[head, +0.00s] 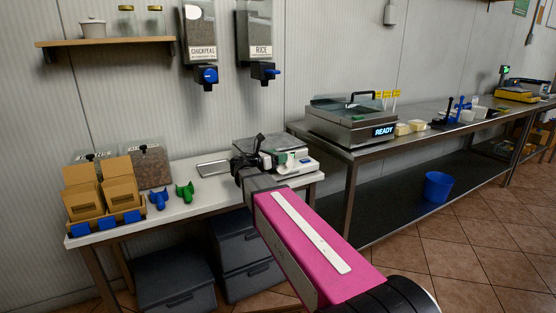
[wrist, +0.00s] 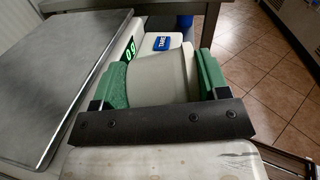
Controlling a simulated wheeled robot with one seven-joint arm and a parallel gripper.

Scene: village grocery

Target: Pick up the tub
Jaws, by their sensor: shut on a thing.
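The tub (wrist: 158,78) is a pale grey-white rounded container in the wrist view. My gripper (wrist: 163,82) is shut on it, with a green-padded finger against each side. The tub is just in front of a scale's display and blue TARE button; I cannot tell whether it touches what is below. In the head view my gripper (head: 262,157) is over the right end of the white counter, beside the scale. There the tub is mostly hidden by my gripper and hard to make out.
The scale (wrist: 65,75) has a bare steel plate and a lit green display. The white counter (head: 218,177) also holds cardboard boxes (head: 84,200), a blue scoop (head: 158,199) and a green scoop (head: 185,193). A steel table (head: 350,150) stands to the right. Dispensers hang above.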

